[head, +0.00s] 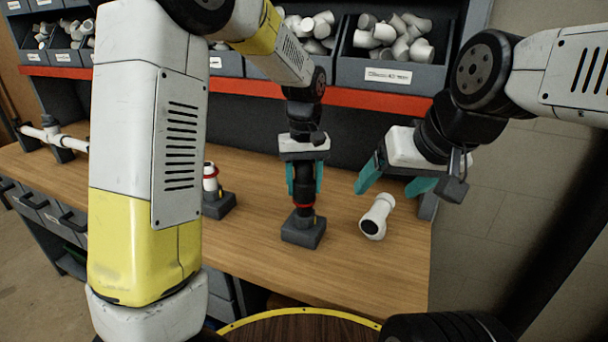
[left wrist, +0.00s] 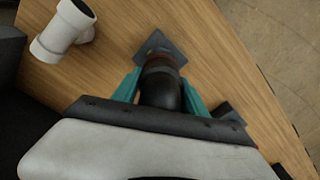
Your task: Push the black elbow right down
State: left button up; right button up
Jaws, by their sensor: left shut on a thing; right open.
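The black elbow (head: 304,190) stands upright at a grey base block (head: 303,231) on the bench, with a red ring (head: 303,206) low on it. My left gripper (head: 304,180) comes down from above and is shut on the elbow, one teal finger on each side. In the left wrist view the black elbow (left wrist: 160,92) lies between the teal fingers of my left gripper (left wrist: 160,90), above the grey base. How deep the elbow sits is hard to tell. My right gripper (head: 396,186) is open and empty, above the bench to the right.
A loose white pipe fitting (head: 377,216) lies on the bench (head: 265,265) right of the base. A second grey block with a white, red-ringed fitting (head: 211,180) stands to the left. A white pipe (head: 50,138) is further left. Bins of white fittings (head: 390,70) line the back shelf.

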pick_arm(q)
jog(key=shift+f, duration=0.4)
jog(key=o, duration=1.5)
jog(key=shift+r, duration=0.1)
notch_tip(320, 180, up, 7)
jog(key=s+a+r+t+h, duration=0.2)
jog(key=s+a+r+t, duration=0.1)
jog(key=s+a+r, duration=0.5)
jog(key=s+a+f+m+t, duration=0.2)
jog(key=s+a, duration=0.4)
jog(key=s, duration=0.5)
jog(key=shift+s+t, duration=0.2)
jog(key=shift+t, duration=0.4)
